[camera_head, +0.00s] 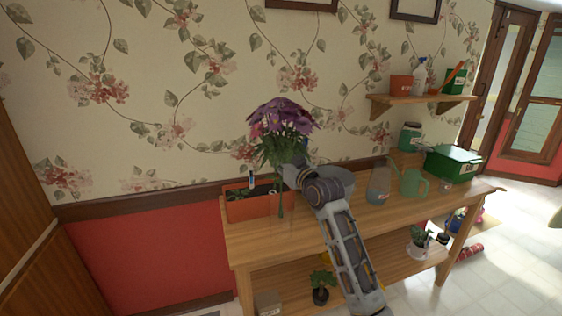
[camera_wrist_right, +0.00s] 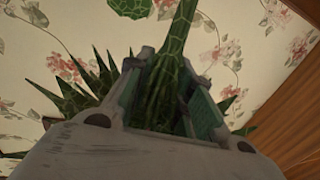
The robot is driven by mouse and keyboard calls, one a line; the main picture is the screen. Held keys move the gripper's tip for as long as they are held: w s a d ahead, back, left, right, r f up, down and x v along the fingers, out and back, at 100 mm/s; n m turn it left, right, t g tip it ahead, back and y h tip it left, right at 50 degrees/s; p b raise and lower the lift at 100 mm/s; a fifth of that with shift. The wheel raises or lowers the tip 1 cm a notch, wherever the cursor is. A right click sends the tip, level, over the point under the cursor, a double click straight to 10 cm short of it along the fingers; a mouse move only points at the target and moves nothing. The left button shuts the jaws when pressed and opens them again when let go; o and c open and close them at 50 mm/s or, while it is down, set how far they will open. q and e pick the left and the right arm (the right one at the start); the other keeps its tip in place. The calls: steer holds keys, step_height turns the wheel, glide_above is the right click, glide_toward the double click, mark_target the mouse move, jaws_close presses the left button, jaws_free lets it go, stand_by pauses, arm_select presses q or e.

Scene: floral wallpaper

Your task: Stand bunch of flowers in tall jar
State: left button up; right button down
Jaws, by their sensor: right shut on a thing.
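The bunch of purple flowers (camera_head: 281,119) with green leaves is upright in the head view. My right gripper (camera_head: 287,170) is shut on its stems. The wrist view shows the green stems (camera_wrist_right: 178,50) between the two fingers (camera_wrist_right: 168,95). A tall clear glass jar (camera_head: 281,236) stands on the table below the flowers, faint against the wood. The lower stem overlaps the jar's upper part in the picture; I cannot tell for certain whether it is inside. My left gripper is not in view.
An orange planter box (camera_head: 244,207) stands close to the left of the jar on the wooden table (camera_head: 325,231). A glass bottle (camera_head: 378,187), a green watering can (camera_head: 414,183) and a green box (camera_head: 452,164) stand to the right. A shelf (camera_head: 423,104) hangs above.

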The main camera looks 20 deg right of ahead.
mark_target(281, 180)
steer(key=shift+f+b, duration=1.2)
steer(key=shift+f, duration=2.6)
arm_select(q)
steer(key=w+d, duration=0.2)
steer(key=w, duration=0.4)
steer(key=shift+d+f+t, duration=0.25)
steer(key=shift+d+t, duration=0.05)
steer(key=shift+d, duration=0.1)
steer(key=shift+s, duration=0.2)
arm_select(e)
steer(key=c, duration=1.2)
jaws_free()
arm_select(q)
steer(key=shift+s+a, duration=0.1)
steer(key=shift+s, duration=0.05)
arm_select(e)
steer(key=shift+o, duration=0.2)
